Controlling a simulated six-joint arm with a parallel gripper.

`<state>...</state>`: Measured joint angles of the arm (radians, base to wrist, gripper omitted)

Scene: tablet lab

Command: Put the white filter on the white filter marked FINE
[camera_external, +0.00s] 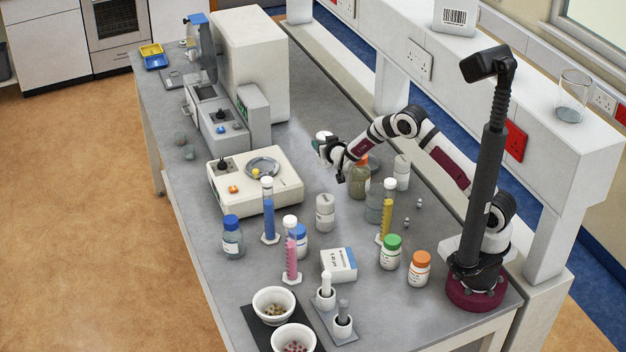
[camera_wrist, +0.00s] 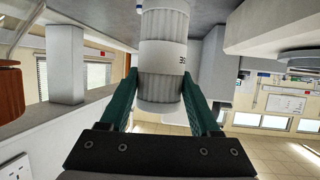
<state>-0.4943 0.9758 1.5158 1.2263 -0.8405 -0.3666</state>
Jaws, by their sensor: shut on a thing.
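My gripper (camera_external: 322,143) is over the far middle of the bench, beyond the balance. In the wrist view my gripper (camera_wrist: 161,78) has its two green fingers shut on the sides of a white filter (camera_wrist: 163,28), a cylinder with ribbed ends and a smooth band with small dark print. Its print is only partly readable. In the external view, one white ribbed cylinder (camera_external: 325,213) stands upright on the bench in front of the gripper. Another (camera_external: 402,172) stands to the right, behind the bottles. Their print is too small to tell which is marked FINE.
Several bottles, including blue-capped (camera_external: 232,238) and green-capped (camera_external: 390,252) ones, and coloured measuring cylinders crowd the bench. A white box (camera_external: 339,265) and two bowls (camera_external: 273,299) are nearer the front.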

